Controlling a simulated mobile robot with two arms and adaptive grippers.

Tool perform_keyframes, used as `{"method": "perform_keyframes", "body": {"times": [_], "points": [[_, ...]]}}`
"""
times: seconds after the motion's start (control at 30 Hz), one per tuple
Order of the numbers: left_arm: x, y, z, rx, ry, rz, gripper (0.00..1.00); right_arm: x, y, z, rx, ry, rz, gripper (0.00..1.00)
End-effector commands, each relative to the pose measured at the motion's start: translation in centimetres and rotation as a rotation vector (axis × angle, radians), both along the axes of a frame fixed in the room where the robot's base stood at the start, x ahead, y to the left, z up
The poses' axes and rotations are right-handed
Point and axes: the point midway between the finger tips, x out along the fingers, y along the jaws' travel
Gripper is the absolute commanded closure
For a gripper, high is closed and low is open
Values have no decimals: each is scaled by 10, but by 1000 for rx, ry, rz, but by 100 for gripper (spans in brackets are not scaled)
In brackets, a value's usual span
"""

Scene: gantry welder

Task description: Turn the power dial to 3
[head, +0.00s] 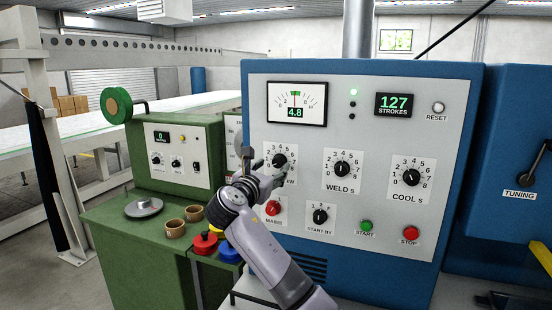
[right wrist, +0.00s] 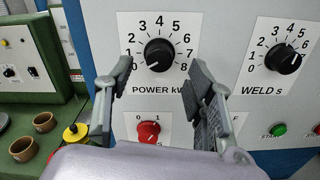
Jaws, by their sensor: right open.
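The power dial (head: 279,160) is a round black knob on a white scale plate, at the left of the grey panel. In the right wrist view the power dial (right wrist: 159,55) shows a scale from 0 to 8, and its white mark seems to point to the lower left, near 0. My right gripper (head: 264,168) is just in front of the dial, open and empty. In the right wrist view its fingers (right wrist: 154,78) stand left and right of the knob, a little below it, with no clear contact. My left gripper is not in view.
The weld dial (head: 342,169) and cool dial (head: 411,177) are to the right. Below are the red mains knob (head: 273,208), the start-by knob (head: 320,216), a green start button (head: 366,226) and a red stop button (head: 410,234). A meter (head: 296,104) reads 4.8.

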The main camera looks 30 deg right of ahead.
Motion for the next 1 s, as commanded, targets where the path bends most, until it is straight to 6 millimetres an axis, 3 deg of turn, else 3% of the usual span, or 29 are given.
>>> {"method": "perform_keyframes", "body": {"times": [0.1, 0.23, 0.63, 1.0], "points": [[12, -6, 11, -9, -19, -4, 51, 13, -15, 3, 0, 2, -2, 51], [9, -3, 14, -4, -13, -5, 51, 22, -25, 2, 1, 1, 0, 51], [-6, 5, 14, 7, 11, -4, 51, 27, -31, 0, 2, -1, 1, 51], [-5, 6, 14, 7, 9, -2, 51, 27, -30, 0, 2, -1, 1, 76]]}}
